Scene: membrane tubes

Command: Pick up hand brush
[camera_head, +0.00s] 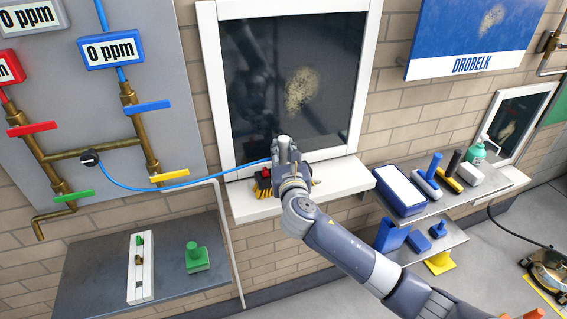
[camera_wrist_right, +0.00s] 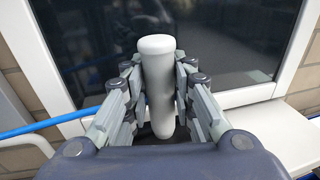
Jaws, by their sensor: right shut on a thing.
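The hand brush stands on the white window sill, mostly hidden behind my right gripper (camera_head: 288,150). Yellow and dark bristles (camera_head: 263,190) show at its left, with a red part above them, and a little yellow shows at the right. In the right wrist view, my right gripper (camera_wrist_right: 158,105) is shut around a pale grey upright handle (camera_wrist_right: 157,70), with fingers on both sides. Where the handle joins the bristles is hidden. My left gripper is not in view.
A dark window (camera_head: 290,80) is close behind the gripper. A blue hose (camera_head: 190,186) runs from the pipe panel to near the gripper. Shelves at right hold a blue-rimmed tray (camera_head: 400,190) and several tools.

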